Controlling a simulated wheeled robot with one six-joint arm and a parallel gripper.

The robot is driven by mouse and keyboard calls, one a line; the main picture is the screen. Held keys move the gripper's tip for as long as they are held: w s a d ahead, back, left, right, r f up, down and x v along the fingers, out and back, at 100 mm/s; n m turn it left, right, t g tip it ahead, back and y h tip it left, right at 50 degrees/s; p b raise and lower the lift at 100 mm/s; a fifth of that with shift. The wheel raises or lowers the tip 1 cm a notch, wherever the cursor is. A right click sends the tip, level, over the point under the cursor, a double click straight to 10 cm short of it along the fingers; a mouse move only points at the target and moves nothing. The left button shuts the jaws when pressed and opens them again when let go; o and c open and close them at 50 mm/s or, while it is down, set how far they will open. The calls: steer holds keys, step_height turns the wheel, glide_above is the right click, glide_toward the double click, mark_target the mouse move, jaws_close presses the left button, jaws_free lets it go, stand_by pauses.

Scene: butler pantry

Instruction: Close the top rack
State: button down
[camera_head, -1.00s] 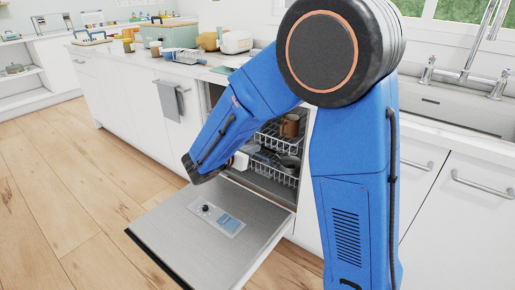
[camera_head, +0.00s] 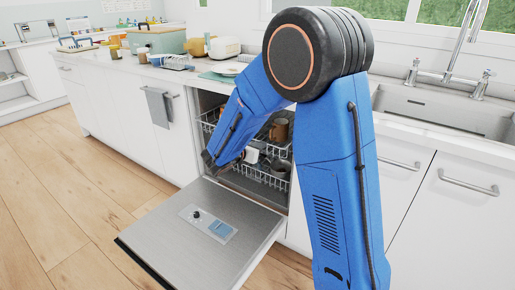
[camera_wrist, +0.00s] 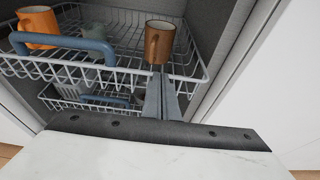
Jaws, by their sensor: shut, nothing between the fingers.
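The top rack (camera_wrist: 205,78) is a white wire basket inside the open dishwasher. In the wrist view its front edge lies just beyond my gripper.
The dishwasher door (camera_head: 190,235) hangs open and flat in front of the machine. The lower rack (camera_head: 262,178) holds dishes. A counter with a sink (camera_head: 440,110) runs above. A towel (camera_head: 158,107) hangs on a left cabinet. Wooden floor lies clear at left.

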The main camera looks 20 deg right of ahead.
steer(key=w+d, duration=0.1)
steer(key=d, duration=0.1)
steer(key=w+d, duration=0.2)
steer(key=d, duration=0.1)
steer(key=w+d, duration=0.2)
steer(key=shift+w+d, duration=0.2)
steer(key=shift+d, duration=0.05)
steer(key=shift+w+d, duration=0.1)
steer(key=shift+w, duration=0.05)
stand_by(0.3)
